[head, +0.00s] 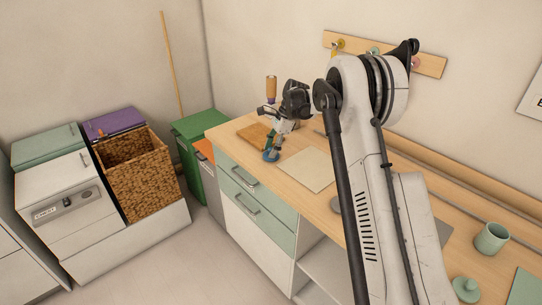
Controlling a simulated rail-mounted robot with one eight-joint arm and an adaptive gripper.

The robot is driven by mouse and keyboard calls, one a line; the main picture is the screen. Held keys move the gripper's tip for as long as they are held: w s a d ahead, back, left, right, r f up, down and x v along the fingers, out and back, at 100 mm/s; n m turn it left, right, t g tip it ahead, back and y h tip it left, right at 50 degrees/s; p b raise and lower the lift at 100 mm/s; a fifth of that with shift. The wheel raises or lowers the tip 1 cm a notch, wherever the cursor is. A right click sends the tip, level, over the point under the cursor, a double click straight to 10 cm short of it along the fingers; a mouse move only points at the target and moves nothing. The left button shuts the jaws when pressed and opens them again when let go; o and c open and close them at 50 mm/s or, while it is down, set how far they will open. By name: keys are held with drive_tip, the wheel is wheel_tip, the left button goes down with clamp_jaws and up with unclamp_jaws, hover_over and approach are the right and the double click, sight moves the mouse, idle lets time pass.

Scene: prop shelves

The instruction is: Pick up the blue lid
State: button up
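A small blue round thing (271,156), which looks like the blue lid, is on the wooden counter near its front left edge. It is small in the head view, and its exact shape is hard to make out. My gripper (272,138) is just above it, pointing down at the end of my arm. The fingers are small and overlap the blue-green shapes there. I cannot tell whether they touch the lid or whether they are open or shut.
A wooden board (252,134) and a wooden-topped item (271,86) are by the gripper. A pale square board (308,169) lies to the right. A sage mug (492,238) and sage lid (466,289) sit farther right. A wicker basket (139,175) stands left, off the counter.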

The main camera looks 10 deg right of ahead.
drive_tip(key=c, duration=0.7)
drive_tip(key=shift+c, duration=0.2)
drive_tip(key=shift+r, duration=0.15)
